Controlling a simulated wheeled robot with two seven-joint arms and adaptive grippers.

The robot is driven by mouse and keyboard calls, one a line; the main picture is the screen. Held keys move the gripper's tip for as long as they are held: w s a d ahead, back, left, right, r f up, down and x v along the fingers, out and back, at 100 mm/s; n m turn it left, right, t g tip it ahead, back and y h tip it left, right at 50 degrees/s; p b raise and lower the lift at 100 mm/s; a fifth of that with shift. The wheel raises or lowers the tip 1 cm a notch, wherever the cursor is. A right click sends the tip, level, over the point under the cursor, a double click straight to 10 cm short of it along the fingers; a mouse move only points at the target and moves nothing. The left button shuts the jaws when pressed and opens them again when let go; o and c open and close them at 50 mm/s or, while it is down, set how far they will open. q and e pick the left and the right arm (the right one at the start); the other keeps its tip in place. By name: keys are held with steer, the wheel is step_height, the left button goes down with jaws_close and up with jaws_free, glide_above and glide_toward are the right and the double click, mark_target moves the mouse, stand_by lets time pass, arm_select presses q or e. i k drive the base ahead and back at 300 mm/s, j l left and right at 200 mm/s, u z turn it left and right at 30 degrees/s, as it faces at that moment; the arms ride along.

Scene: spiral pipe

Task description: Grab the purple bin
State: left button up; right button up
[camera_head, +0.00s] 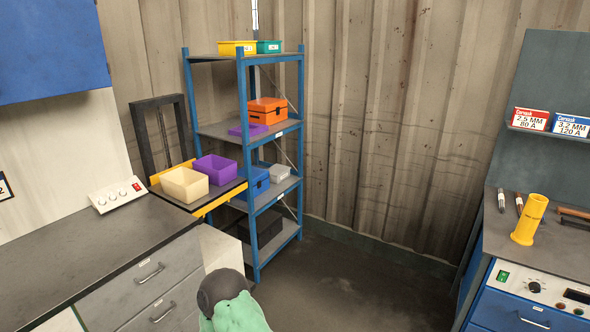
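The purple bin (215,169) is an open-topped box. It stands upright on a small dark platform with yellow edges (222,199), left of the blue shelf rack. A cream bin (184,184) stands close beside it on the left. A flat purple item (248,129) also lies on a shelf of the rack, beside an orange case. Neither of my grippers shows in the head view. Only a green and dark rounded part, likely of my own arm, shows at the bottom centre, well below the purple bin.
The blue rack (242,150) holds an orange case (267,111), a blue box (254,181) and other bins. A grey counter with drawers (150,275) fills the left. A workbench with a yellow cylinder (529,219) stands right. The floor between (345,285) is clear.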

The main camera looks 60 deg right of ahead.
mark_target(220, 171)
steer(key=z, duration=1.3)
steer(key=u, duration=0.3)
steer(key=i+l+u, duration=0.2)
steer(key=u, duration=0.2)
steer(key=i+l+u, duration=0.2)
steer(key=u, duration=0.25)
steer(key=i+l+u, duration=0.1)
steer(key=l+u, duration=0.3)
steer(key=i+l+u, duration=0.1)
steer(key=l+u, duration=0.3)
steer(key=j, duration=0.1)
